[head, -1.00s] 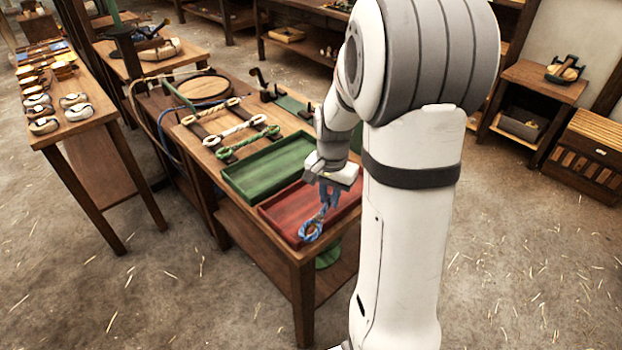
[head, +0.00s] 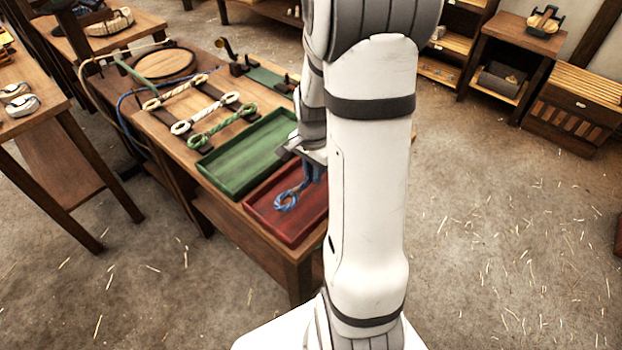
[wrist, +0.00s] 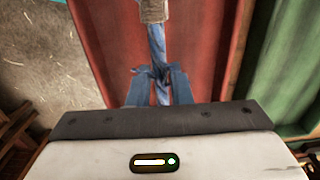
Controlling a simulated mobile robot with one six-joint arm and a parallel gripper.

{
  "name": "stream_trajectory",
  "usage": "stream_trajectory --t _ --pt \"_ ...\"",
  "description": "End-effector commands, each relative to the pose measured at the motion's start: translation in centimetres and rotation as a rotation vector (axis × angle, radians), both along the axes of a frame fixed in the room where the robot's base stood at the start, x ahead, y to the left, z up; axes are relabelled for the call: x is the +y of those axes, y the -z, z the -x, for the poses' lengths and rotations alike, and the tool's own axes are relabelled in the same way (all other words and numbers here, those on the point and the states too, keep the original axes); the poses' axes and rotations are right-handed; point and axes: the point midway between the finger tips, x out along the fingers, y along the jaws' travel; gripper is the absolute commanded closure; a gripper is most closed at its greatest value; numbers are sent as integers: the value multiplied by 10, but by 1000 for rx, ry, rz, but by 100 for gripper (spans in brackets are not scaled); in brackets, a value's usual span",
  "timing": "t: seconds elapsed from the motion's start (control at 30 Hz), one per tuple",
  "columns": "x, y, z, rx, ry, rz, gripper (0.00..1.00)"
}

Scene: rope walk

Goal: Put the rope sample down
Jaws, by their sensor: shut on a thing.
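The rope sample is blue, with a loop (head: 287,202) at its end in the head view. In the wrist view its blue strand (wrist: 156,42) runs away from my gripper to a tan wrapped part. My gripper (wrist: 160,88) is shut on the strand. In the head view my gripper (head: 313,172) is over the red tray (head: 291,238), partly hidden by my arm. The loop shows against the tray floor; I cannot tell whether it touches it. The red tray also shows below the rope in the wrist view (wrist: 200,50).
An empty green tray (head: 240,165) lies beside the red one on the wooden bench (head: 150,122). Behind it, tan, white and green rope samples (head: 220,122) lie on dark rests. A round board (head: 163,64) stands farther back. The floor at right is clear apart from straw.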

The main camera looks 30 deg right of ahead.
Motion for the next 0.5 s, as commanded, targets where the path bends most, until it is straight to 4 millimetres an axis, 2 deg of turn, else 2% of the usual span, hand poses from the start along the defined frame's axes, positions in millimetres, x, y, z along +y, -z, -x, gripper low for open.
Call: stream_trajectory --t 0.03,0.17,0.5 --pt "0 10 1 6 2 -2 100" --pt "-2 25 1 3 6 -1 100" --pt "-3 29 1 1 9 0 100"
